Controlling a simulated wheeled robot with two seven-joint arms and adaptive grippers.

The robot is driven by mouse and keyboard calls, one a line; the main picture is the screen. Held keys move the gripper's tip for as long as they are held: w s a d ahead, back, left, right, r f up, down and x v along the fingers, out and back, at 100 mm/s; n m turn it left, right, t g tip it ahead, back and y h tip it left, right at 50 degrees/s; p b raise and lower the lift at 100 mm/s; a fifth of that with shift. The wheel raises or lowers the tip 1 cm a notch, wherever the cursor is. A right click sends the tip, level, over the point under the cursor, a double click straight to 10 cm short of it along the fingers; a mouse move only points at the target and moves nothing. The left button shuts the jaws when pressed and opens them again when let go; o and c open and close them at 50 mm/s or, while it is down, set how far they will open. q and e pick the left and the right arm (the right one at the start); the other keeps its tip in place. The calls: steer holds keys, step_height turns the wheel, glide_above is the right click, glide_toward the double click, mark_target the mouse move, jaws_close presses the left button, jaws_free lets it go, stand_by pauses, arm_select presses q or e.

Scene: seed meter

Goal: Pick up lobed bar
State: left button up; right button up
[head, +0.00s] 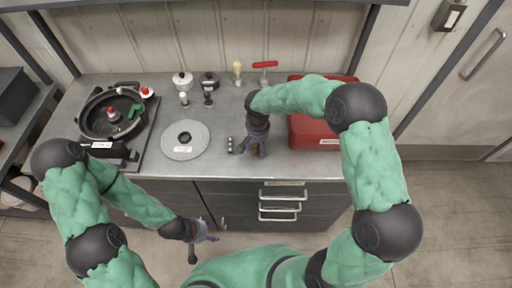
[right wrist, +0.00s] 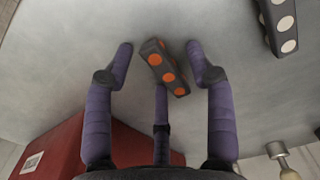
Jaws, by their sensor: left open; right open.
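A dark bar with orange round spots (right wrist: 166,68) lies on the metal counter, between the fingertips of my right gripper (right wrist: 159,48) in the right wrist view. The fingers are spread, with a visible gap on each side of it. A second dark bar with pale round spots (right wrist: 282,22) lies at the upper right of that view. I cannot tell which bar is called the lobed bar. In the head view my right gripper (head: 254,148) points down over the counter and hides the orange-spotted bar. My left gripper (head: 205,240) is open and empty in front of the cabinet.
A red box (head: 306,131) stands close to the right of my right gripper. A grey disc (head: 185,150) and a round black seed meter housing (head: 90,112) lie to the left. Several small knobs and a red-handled tool (head: 265,65) stand behind.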

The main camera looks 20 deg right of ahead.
jaws_close()
steer(key=shift+r, duration=0.1)
